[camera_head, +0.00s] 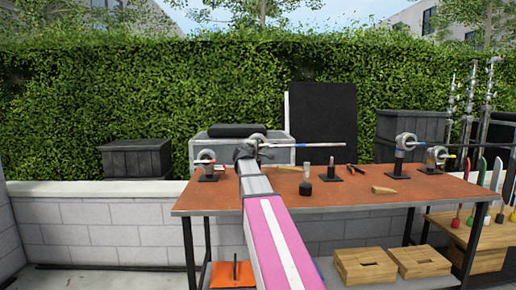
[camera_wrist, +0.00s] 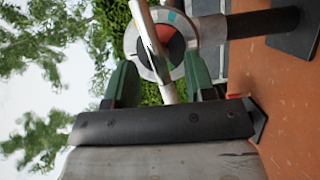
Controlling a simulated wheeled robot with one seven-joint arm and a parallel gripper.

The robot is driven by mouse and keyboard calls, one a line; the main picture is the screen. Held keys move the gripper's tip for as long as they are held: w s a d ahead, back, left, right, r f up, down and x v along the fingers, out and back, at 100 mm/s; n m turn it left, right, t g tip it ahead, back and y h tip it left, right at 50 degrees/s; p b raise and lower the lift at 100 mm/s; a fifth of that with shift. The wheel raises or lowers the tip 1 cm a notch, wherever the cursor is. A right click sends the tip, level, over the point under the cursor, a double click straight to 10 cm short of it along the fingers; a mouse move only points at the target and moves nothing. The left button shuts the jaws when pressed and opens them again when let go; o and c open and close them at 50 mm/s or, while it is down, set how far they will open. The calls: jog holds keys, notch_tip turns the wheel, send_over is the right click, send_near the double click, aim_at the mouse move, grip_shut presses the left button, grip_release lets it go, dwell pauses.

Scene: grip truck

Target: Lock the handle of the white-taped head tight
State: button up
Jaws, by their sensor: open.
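My gripper (camera_head: 243,153) is over the left-middle of the orange table, right at a grip head (camera_head: 257,142) that has a long thin rod running to the right. In the wrist view my gripper (camera_wrist: 160,84) has its green fingers apart. A silver bar, seemingly the handle (camera_wrist: 164,75), runs across the round head (camera_wrist: 140,38) and down between the fingers, with no clear grip on it. The head's face shows red, dark and teal patches with a pale rim. I cannot make out white tape for certain. The head's dark post (camera_wrist: 250,24) runs to a black base.
Another head (camera_head: 205,160) with a red mark stands left on the table (camera_head: 330,197). Two more heads, one with blue (camera_head: 405,142) and one with yellow (camera_head: 436,157), stand right. A grey case (camera_head: 203,148) is behind.

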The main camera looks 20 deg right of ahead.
jog(key=v, duration=0.7)
jog(key=shift+s, duration=0.25)
jog(key=shift+a, duration=0.15)
